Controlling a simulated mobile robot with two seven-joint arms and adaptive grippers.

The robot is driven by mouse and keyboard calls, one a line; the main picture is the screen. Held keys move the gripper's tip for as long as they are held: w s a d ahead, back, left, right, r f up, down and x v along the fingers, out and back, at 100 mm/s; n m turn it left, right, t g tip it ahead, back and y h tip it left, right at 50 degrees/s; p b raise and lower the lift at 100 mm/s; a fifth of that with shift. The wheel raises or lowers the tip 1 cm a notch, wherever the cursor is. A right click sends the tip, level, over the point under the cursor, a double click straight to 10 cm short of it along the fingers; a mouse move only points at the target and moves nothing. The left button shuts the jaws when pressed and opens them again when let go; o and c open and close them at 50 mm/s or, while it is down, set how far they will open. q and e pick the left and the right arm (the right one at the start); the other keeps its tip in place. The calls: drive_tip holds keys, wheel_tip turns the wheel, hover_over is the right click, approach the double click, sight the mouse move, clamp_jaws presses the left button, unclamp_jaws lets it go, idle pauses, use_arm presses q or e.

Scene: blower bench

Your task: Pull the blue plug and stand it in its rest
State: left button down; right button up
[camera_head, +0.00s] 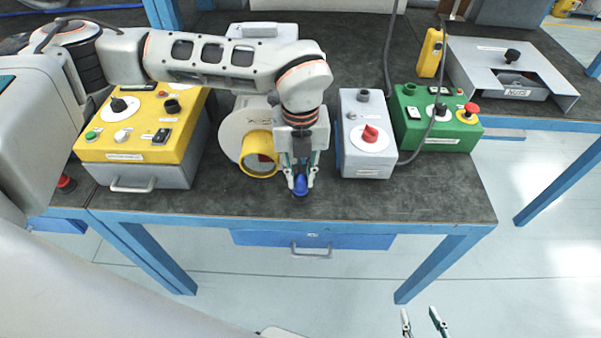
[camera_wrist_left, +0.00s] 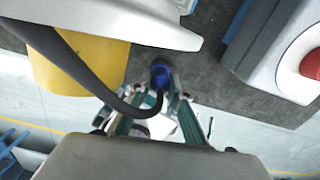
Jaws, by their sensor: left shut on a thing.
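The blue plug (camera_head: 300,187) is between the fingertips of my left gripper (camera_head: 303,176), which is shut on it near the bench's front edge. The plug also shows in the left wrist view (camera_wrist_left: 160,74), with a thick dark cable (camera_wrist_left: 75,62) curving down to the gripper. Whether the plug touches the bench top is unclear. My right gripper (camera_head: 424,322) is open and empty, low in front of the bench. I cannot clearly pick out the plug's rest.
A grey box with a red knob (camera_head: 367,172) is just right, then a green control box (camera_head: 433,141). A yellow control box (camera_head: 126,156) is left. Bare bench top (camera_head: 420,203) lies at the front right.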

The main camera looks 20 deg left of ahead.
use_arm(q)
drive_tip(key=shift+f, duration=0.45)
idle(0.5)
drive_tip(key=c, duration=1.8)
unclamp_jaws()
drive_tip(key=shift+r, duration=6)
